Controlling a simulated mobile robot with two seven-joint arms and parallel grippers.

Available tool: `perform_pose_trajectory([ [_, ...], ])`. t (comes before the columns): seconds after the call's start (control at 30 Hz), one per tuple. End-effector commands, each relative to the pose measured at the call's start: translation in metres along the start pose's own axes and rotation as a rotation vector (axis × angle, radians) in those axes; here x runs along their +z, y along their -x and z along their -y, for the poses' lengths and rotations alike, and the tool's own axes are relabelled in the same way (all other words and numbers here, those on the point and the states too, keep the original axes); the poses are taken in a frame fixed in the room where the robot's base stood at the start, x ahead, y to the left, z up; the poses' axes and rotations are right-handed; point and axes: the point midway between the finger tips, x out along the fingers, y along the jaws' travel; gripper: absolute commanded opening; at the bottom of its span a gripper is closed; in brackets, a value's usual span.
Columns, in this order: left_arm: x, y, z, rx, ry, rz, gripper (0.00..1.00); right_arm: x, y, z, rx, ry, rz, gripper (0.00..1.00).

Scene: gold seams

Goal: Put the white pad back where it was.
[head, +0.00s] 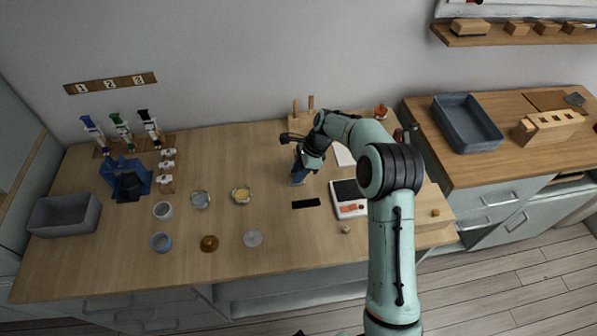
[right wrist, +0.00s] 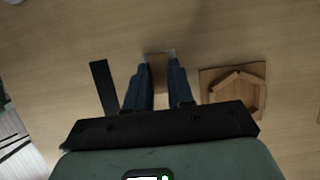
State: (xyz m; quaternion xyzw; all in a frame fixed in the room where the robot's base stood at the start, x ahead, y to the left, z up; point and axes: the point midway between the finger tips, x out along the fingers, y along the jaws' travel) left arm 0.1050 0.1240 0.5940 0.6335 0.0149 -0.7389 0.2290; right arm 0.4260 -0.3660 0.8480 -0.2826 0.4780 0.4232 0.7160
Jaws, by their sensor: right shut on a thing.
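My right gripper (head: 299,177) is low over the middle of the table, pointing down. In the right wrist view its two blue fingers (right wrist: 160,92) are shut on a small wood-brown block (right wrist: 160,68) with a pale grey edge. I cannot tell whether this is the white pad, or whether it touches the table. A flat white sheet-like thing (head: 343,155) lies behind my right forearm, partly hidden. My left gripper is not in view.
A black strip (head: 306,203) lies just in front of the gripper, and a white scale (head: 349,206) stands to its right. A wooden holder (right wrist: 235,92) is beside it. Several small dishes, including a clear one (head: 253,239), are to the left. The front middle is mostly clear.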

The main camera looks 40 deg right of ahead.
Motion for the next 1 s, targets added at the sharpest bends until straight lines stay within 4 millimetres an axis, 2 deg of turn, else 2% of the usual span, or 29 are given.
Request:
perform_pose_trajectory([
  [0.17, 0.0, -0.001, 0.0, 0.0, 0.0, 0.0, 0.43, -0.002, -0.004, 0.0, 0.0, 0.0, 0.0, 0.0],
  [0.2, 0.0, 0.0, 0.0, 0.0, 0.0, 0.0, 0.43, -0.001, -0.003, 0.0, -0.001, 0.0, 0.0, 0.35],
  [0.23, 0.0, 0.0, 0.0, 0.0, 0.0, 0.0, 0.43, -0.001, -0.003, 0.0, -0.001, 0.0, 0.0, 0.45],
  [0.27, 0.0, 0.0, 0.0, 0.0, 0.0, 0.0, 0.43, -0.001, -0.003, 0.0, 0.0, 0.0, 0.0, 0.48],
  [0.53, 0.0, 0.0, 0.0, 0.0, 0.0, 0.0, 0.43, -0.001, -0.003, 0.0, 0.0, 0.0, 0.0, 0.48],
  [0.67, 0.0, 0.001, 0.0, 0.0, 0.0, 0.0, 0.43, 0.0, 0.006, 0.0, -0.001, 0.0, 0.0, 0.48],
  [0.77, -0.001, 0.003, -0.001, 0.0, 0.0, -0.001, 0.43, 0.0, 0.024, 0.001, -0.004, 0.0, 0.0, 0.48],
  [1.0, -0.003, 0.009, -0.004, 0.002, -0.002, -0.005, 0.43, 0.001, 0.077, 0.001, -0.006, 0.0, 0.0, 0.48],
])
